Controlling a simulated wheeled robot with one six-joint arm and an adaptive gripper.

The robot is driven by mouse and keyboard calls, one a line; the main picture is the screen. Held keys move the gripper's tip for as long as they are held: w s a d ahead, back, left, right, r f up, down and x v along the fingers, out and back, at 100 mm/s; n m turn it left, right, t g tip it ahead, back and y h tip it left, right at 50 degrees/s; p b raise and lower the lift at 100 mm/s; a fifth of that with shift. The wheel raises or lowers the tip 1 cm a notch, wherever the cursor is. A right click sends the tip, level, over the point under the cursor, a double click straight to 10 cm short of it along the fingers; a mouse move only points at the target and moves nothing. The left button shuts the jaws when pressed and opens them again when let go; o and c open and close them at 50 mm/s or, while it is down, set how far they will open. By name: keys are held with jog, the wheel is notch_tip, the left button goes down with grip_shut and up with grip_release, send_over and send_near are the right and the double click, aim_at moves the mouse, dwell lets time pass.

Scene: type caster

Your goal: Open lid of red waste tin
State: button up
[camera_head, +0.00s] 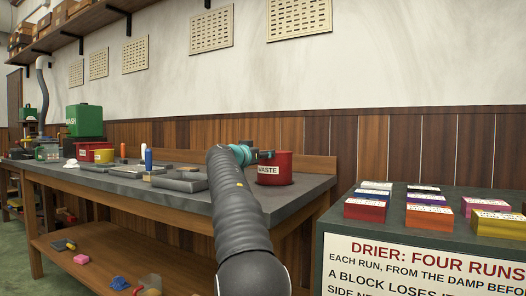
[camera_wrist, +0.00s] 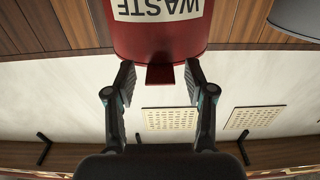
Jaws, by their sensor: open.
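The red waste tin (camera_head: 283,172) stands upright near the right end of the grey workbench, with a white WASTE label. In the wrist view, which is upside down, the tin (camera_wrist: 200,42) fills the top middle. A small red tab (camera_wrist: 160,75) juts out at its upper edge. My gripper (camera_wrist: 158,72) is open, with one finger on each side of the tab. I see no clear contact. In the head view my arm partly covers the tin and bench. I cannot make out the lid's seam or whether it is raised.
A drier stand (camera_head: 420,250) with several coloured blocks is at right. A grey rounded object (camera_wrist: 297,17) sits beside the tin in the wrist view.

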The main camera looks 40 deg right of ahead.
jog(key=shift+w+d, duration=0.1)
jog(key=shift+d, duration=0.15)
grip_shut()
jog(key=shift+a+r, duration=0.1)
